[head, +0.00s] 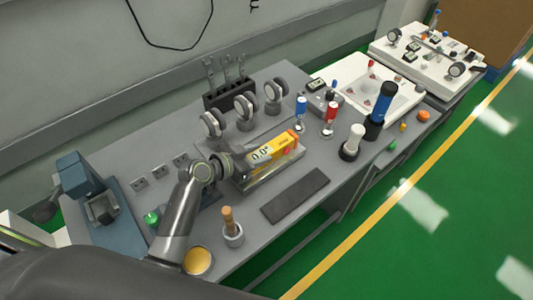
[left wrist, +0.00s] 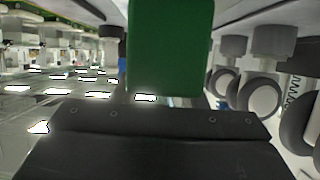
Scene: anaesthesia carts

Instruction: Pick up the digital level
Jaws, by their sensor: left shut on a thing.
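The digital level (head: 283,145) is a yellow bar with a white display at its left part and an orange right end. It is over a shallow clear-sided tray (head: 272,179) on the grey bench; I cannot tell whether it touches the tray. My left gripper (head: 238,163) is at the level's left end and is shut on it. Its fingertips are mostly hidden in the head view. In the left wrist view a green block face (left wrist: 170,48) fills the middle, just beyond the dark gripper body. My right gripper is not in view.
Caster wheels (head: 244,109) and a dark tool rack (head: 229,94) stand behind the tray. A dark flat bar (head: 295,195) lies in front. A wooden-handled tool in a cup (head: 232,235), a blue vise (head: 100,205), and a blue-and-black torch (head: 381,110) stand around.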

